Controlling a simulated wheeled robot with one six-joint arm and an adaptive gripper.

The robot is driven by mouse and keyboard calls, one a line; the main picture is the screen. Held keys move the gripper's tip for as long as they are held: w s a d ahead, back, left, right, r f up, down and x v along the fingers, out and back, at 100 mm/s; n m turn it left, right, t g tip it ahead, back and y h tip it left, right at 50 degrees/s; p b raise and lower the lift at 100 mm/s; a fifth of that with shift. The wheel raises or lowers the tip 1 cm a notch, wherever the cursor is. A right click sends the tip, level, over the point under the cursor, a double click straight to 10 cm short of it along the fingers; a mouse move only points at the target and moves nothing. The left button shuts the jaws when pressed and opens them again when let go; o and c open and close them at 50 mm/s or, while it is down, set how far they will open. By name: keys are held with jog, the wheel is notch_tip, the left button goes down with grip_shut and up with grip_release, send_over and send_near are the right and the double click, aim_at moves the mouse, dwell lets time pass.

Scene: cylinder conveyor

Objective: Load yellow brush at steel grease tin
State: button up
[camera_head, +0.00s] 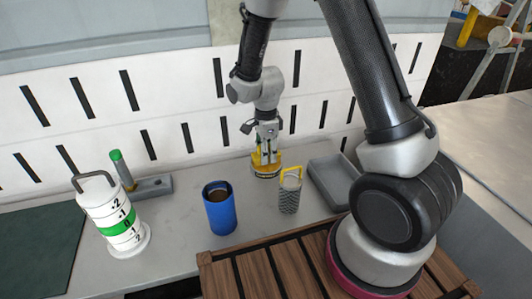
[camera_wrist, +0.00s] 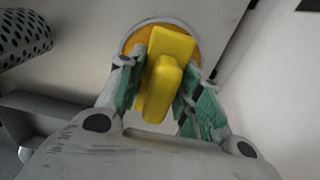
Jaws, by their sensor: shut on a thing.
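My gripper (camera_head: 266,148) points down near the back wall, shut on the yellow brush (camera_head: 258,158). In the wrist view the brush (camera_wrist: 165,75) stands between the green-padded fingers (camera_wrist: 158,88). The steel grease tin (camera_head: 266,174) is a low round tin on the counter directly below the brush. In the wrist view its grey rim and orange content (camera_wrist: 137,42) show around the brush's far end. The brush's lower end is hidden, so I cannot tell how deep it reaches into the tin.
A patterned grey cylinder with a yellow handle (camera_head: 290,194) stands in front of the tin. A blue cup (camera_head: 220,214) is front left, an empty grey tray (camera_head: 318,180) right. A white cylinder with a green band (camera_head: 122,226) and a grey holder (camera_head: 152,187) stand left.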

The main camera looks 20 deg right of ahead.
jog(key=shift+r, duration=3.4)
